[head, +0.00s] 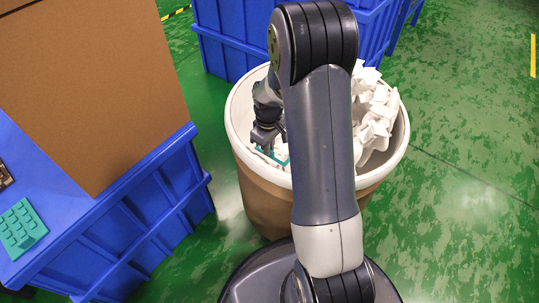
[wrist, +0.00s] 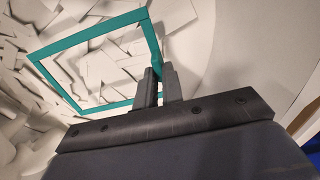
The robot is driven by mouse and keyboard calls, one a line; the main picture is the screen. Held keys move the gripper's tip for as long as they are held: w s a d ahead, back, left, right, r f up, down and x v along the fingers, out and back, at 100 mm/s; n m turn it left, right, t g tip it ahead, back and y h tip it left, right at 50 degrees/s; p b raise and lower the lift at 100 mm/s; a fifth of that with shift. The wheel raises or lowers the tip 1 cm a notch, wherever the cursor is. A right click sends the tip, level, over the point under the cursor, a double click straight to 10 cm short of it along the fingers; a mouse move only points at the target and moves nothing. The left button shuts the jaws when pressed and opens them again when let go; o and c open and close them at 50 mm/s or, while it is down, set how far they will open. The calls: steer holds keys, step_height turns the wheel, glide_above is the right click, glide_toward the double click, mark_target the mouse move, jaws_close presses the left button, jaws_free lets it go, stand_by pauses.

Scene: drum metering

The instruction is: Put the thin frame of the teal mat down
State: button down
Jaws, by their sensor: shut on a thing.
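A thin teal frame (wrist: 92,32) shows in the wrist view, a four-sided open outline. My gripper (wrist: 162,78) is shut on one side of it near a corner. In the head view the teal frame (head: 281,160) shows only in part, just inside the near rim of a round drum (head: 237,120), with my gripper (head: 266,137) at it. My arm hides much of the drum's middle. White scraps lie behind the frame in the wrist view. I cannot tell whether the frame touches them.
White crumpled scraps (head: 375,115) pile up at the drum's right side. A blue crate (head: 160,205) with a brown cardboard box (head: 95,80) stands at the left. A teal gridded piece (head: 20,228) lies on blue at the far left. Green floor (head: 460,180) is clear at right.

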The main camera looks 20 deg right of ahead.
step_height(320, 180, down, 3)
steer(key=shift+f+b, duration=0.2)
steer(key=shift+b, duration=0.3)
steer(key=shift+f, duration=0.1)
steer(key=shift+f, duration=0.15)
steer(key=c, duration=1.5)
jaws_free()
steer(key=shift+c, duration=0.2)
step_height(320, 180, up, 12)
steer(key=p, duration=0.4)
steer(key=shift+r, duration=0.25)
